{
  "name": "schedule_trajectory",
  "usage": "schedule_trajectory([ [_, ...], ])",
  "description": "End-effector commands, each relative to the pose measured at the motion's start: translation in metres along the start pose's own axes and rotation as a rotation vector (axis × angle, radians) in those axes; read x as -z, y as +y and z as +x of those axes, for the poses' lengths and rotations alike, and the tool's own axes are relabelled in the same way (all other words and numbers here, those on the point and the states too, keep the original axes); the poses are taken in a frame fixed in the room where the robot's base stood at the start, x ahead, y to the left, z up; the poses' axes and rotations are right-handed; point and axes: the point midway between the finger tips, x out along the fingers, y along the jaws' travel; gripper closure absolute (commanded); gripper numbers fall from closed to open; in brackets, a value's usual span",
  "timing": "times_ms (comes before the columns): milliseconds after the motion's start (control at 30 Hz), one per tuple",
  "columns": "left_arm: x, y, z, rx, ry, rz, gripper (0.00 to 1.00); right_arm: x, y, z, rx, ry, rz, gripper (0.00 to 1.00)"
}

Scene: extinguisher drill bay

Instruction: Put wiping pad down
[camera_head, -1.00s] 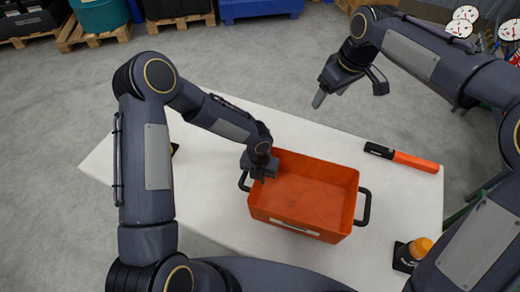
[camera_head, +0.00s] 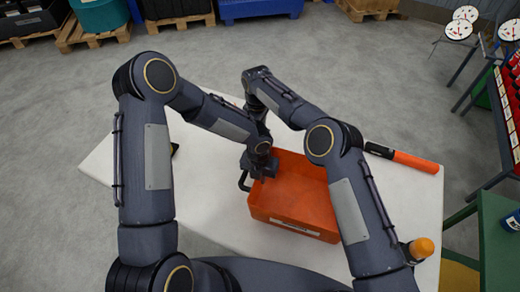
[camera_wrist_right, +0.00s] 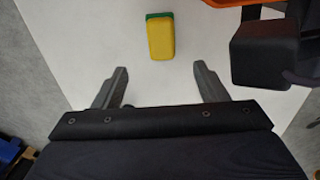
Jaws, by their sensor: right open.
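The wiping pad (camera_wrist_right: 161,37), yellow with a green layer along its far side, lies on the white table in the right wrist view. It is hidden behind my arms in the head view. My right gripper (camera_wrist_right: 160,67) is open and empty, with the pad just beyond its fingertips and centred between them. My left gripper (camera_head: 259,168) is at the left end of the orange crate (camera_head: 290,216), by its black handle; its fingers are hidden, so I cannot tell if they are shut.
The white table (camera_head: 215,200) has an orange and black stick-like tool (camera_head: 402,158) at its far right. An orange-capped item (camera_head: 421,248) stands at the front right, partly behind my right arm. A green bench (camera_head: 495,240) is to the right. My two arms are close together above the table.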

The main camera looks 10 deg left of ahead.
Motion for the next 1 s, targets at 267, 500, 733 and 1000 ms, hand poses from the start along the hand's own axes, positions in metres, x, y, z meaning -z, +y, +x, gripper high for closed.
schedule_trajectory([
  [267, 0.000, 0.000, 0.000, 0.000, -0.001, 0.001, 1.00, -0.001, -0.001, 0.044, 0.003, 0.000, 0.003, 0.34],
  [500, 0.000, 0.000, 0.000, 0.000, -0.001, 0.001, 1.00, -0.003, -0.001, 0.058, 0.003, -0.001, 0.003, 0.34],
  [733, 0.000, 0.000, 0.000, 0.000, -0.001, 0.001, 1.00, -0.005, -0.003, 0.092, 0.003, 0.000, 0.004, 0.34],
  [1000, 0.000, 0.000, 0.000, 0.000, -0.001, 0.001, 1.00, -0.005, -0.002, 0.100, 0.000, 0.002, 0.003, 0.34],
])
